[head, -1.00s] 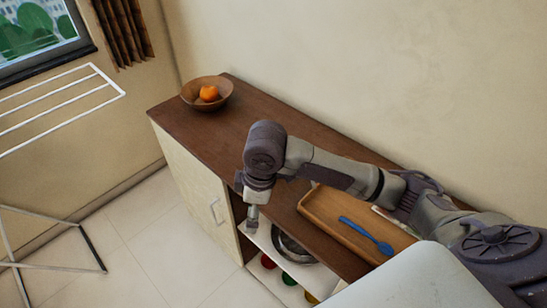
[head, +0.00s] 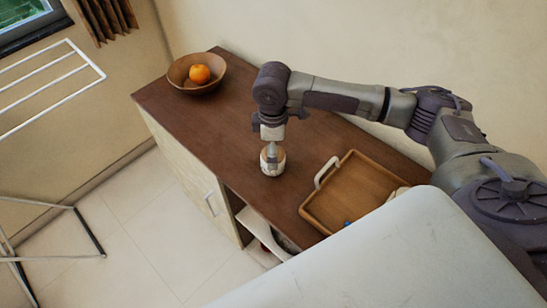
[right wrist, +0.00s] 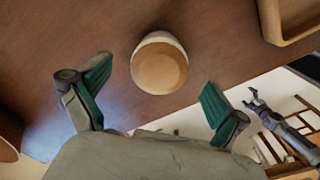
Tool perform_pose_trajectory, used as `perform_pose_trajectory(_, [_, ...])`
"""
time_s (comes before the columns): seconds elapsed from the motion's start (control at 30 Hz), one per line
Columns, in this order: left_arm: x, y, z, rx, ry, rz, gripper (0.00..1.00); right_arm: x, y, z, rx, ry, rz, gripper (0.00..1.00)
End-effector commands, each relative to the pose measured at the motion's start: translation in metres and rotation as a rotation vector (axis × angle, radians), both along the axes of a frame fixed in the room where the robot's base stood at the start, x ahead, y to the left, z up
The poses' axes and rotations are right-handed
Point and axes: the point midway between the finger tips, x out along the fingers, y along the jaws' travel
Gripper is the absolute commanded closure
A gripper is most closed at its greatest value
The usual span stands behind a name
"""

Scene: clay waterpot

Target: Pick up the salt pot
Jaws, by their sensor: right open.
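The salt pot (head: 272,165) is a small pale round pot standing upright on the brown cabinet top. In the right wrist view the pot (right wrist: 160,65) shows a light wooden round top. My right gripper (head: 271,146) is over the pot in the head view and partly hides it. In the right wrist view its two green-padded fingers (right wrist: 156,76) are spread wide, one to each side of the pot, and nothing is held. I cannot tell how high the fingertips are. A small grey jointed arm, seemingly my left, shows at the right edge there, its jaws unclear.
A wooden tray (head: 308,209) with a white handle stands just right of the pot. A brown bowl (head: 190,85) with an orange (head: 200,74) sits at the far left of the cabinet top (head: 222,128). The wood between bowl and pot is clear. A wall runs behind.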

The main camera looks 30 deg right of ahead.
Motion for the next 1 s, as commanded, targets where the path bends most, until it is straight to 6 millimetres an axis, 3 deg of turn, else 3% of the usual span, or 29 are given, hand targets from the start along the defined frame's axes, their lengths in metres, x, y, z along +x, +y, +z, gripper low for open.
perform_pose_trajectory(0.1, [0.033,-0.012,0.007,-0.017,-0.050,0.003,0.06,0.000,-0.001,-0.010,-0.001,0.003,0.000,0.01])
perform_pose_trajectory(0.2, [0.044,-0.020,0.014,-0.028,-0.067,0.005,0.06,0.001,-0.002,-0.025,0.000,0.004,-0.001,0.01])
perform_pose_trajectory(0.4, [0.031,-0.020,0.015,-0.026,-0.047,0.006,0.06,0.001,-0.002,-0.050,0.000,0.001,0.001,0.01])
perform_pose_trajectory(0.67, [0.013,-0.014,0.014,-0.018,-0.020,0.004,0.06,0.002,-0.002,-0.052,0.000,0.000,0.001,0.01])
perform_pose_trajectory(1.0, [0.022,-0.012,0.014,-0.016,-0.032,0.002,0.06,0.002,-0.002,-0.052,0.000,0.000,0.001,0.58])
